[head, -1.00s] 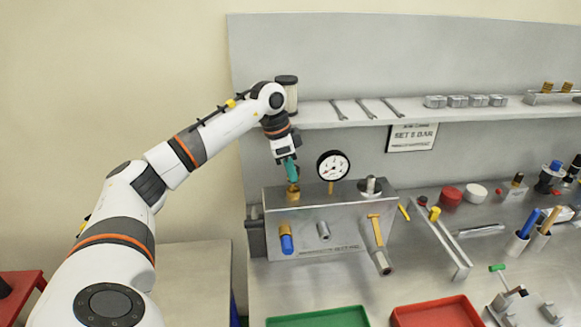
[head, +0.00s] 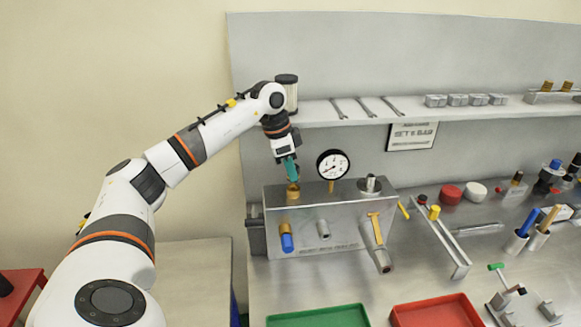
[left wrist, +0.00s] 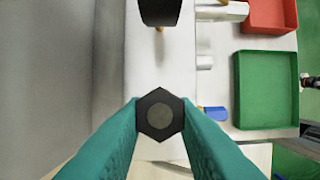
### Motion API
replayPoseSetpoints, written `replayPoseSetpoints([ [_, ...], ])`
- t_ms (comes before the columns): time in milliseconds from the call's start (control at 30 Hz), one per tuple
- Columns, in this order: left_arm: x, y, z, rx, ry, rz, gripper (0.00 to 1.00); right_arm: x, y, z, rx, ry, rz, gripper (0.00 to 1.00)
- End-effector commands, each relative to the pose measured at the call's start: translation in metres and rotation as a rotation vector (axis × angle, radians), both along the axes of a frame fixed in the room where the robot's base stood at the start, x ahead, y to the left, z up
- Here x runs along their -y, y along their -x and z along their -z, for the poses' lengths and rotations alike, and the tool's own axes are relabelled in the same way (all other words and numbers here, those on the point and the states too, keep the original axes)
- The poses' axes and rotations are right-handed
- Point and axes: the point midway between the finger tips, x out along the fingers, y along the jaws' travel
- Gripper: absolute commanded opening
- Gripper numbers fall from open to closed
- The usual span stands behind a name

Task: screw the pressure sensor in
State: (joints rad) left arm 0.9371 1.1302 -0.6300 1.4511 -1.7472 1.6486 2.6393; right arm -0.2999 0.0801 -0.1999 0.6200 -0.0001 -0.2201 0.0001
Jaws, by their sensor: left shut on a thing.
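My left gripper (head: 291,170) has teal fingers and points down over the left end of the grey manifold block (head: 345,215). It is shut on the pressure sensor. In the left wrist view the sensor (left wrist: 160,116) is a dark hexagon with a grey round top, seen end-on between the fingertips (left wrist: 160,108). In the head view the fingers cover most of the sensor. A brass part (head: 293,191) shows just below them at the block's top. I cannot tell how deep the sensor sits. My right gripper is not in view.
A round gauge (head: 333,165) stands on the block close to the right of my left gripper. A metal fitting (head: 369,185) is farther right. A shelf (head: 330,112) runs behind. Green (head: 318,318) and red (head: 436,312) trays lie in front.

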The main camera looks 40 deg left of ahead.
Motion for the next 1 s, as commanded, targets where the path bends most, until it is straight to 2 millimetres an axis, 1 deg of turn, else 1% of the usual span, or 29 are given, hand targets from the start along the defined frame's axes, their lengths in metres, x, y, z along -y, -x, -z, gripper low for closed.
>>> replayPoseSetpoints([
  [1000, 0.000, 0.000, 0.022, 0.000, 0.000, 0.000, 0.03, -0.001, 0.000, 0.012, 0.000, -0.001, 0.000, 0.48],
])
